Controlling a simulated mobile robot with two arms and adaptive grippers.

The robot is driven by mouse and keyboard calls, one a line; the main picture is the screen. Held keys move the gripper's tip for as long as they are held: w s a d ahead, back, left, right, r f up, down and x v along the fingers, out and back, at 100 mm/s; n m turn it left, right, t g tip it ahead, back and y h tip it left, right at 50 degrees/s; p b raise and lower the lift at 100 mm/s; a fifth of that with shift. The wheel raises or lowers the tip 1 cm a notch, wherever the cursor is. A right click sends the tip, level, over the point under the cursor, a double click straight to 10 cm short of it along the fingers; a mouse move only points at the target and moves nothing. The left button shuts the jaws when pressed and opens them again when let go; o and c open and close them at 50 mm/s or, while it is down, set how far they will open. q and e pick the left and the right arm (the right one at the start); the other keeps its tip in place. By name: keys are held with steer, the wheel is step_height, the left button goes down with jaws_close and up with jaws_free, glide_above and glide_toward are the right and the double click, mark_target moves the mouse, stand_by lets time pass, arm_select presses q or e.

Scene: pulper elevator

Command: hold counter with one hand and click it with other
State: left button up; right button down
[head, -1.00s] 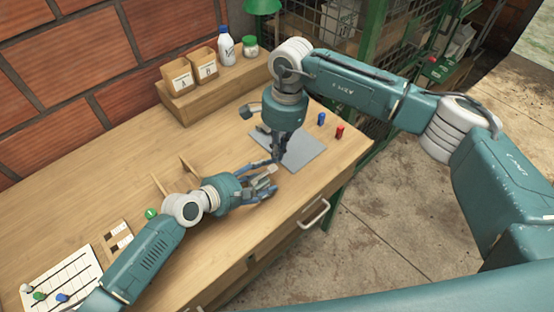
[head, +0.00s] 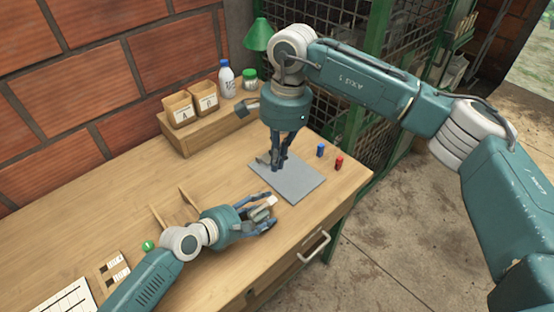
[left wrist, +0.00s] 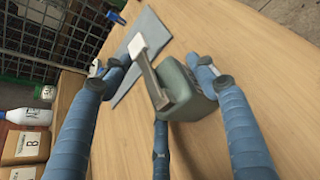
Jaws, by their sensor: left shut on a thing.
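The counter (left wrist: 185,92) is a grey-green rounded body with a metal lever ending in a white pad (left wrist: 138,46). My left gripper (left wrist: 160,75) is shut on the counter, its blue fingers around the body. In the head view my left gripper (head: 262,214) is low over the table, in front of the grey mat, and the white pad (head: 271,201) shows among its fingers. My right gripper (head: 273,163) points down over the mat, above and apart from the counter. Its fingers look close together, but their opening is unclear.
The grey mat (head: 300,184) lies near the table's right end. A blue piece (head: 320,151) and a red piece (head: 339,163) stand beyond it. Boxes, a bottle (head: 226,79) and a green-lidded jar (head: 249,78) stand on a wooden riser. A small wooden rack (head: 168,213) is left of my left gripper.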

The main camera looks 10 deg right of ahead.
arm_select(q)
steer(key=o, duration=1.3)
steer(key=shift+r, duration=0.1)
step_height(320, 180, up, 10)
steer(key=shift+f, duration=0.1)
